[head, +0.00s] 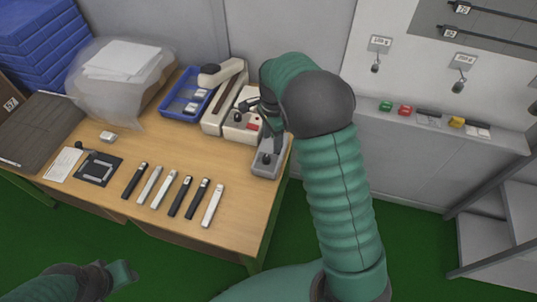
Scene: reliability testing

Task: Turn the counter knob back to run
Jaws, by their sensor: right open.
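A small grey box (270,170) with a dark knob (266,158) stands at the table's right edge. Just behind it is a cream unit (232,131) with a dark round knob (238,117) and a red part (253,127). I cannot tell which of the two is the counter. My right gripper (264,122) is open, above the cream unit's right side and the back of the grey box. My arm hides part of both, and any contact is unclear. My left gripper (124,274) is low at the left, off the table's front; its jaws are unclear.
Several dark and light bars (172,190) lie across the wooden table (235,235). A blue tray (185,97), a larger cream device (222,95) and a bag of white sheets (115,75) stand behind. A wall shelf (400,117) with small coloured items is at right.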

